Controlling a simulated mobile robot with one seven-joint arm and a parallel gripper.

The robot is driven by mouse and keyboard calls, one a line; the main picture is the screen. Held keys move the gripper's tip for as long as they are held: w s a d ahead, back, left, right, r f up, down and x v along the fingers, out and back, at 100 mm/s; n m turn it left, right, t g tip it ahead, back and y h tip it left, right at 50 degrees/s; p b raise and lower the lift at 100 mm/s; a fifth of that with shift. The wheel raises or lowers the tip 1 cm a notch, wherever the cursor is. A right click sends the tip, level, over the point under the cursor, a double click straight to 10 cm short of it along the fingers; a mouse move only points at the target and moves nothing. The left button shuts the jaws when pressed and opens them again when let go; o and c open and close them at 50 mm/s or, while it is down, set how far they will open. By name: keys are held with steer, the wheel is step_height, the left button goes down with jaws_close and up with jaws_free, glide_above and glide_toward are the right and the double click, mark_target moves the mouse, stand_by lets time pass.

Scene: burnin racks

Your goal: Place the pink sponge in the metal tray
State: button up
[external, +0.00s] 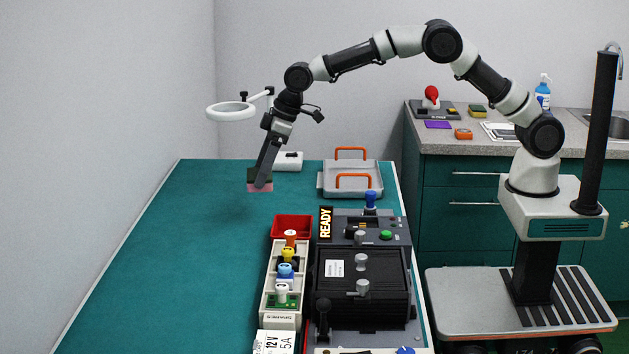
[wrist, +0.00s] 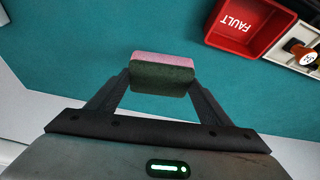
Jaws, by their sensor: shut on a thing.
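My gripper (external: 262,184) is shut on the pink sponge (external: 260,187), with one finger at each end of it in the wrist view. The sponge has a pink layer and a dark green layer, and it also shows in the wrist view (wrist: 163,72). It appears to be held above the teal table, left of the metal tray. The metal tray (external: 328,186) with orange handles sits at the back right of the table.
A white box (external: 288,161) stands at the back, between gripper and tray. A red bin (external: 292,222), marked FAULT in the wrist view (wrist: 250,22), heads a rack of coloured parts (external: 268,300). A black machine (external: 362,285) stands beside it. The table's left side is clear.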

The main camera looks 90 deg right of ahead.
steer(key=s+d+r+m+h+p, duration=0.1)
steer(key=s+d+m, duration=0.1)
steer(key=s+d, duration=0.45)
steer(key=s+d+m+p, duration=0.1)
steer(key=s+d, duration=0.2)
steer(key=d, duration=0.6)
steer(key=m+h+p, duration=0.1)
steer(key=m+p, duration=0.1)
steer(key=m, duration=0.1)
glide_above(346, 180)
steer(key=a, duration=0.1)
steer(key=shift+g, duration=0.3)
steer(key=f, duration=0.2)
steer(key=s+f, duration=0.1)
steer(key=f, duration=0.2)
steer(key=shift+s+f+b, duration=0.3)
steer(key=shift+f, duration=2.15)
steer(key=shift+f, duration=0.1)
steer(key=shift+f+b, duration=0.15)
steer(key=shift+b, duration=0.2)
steer(key=o, duration=1)
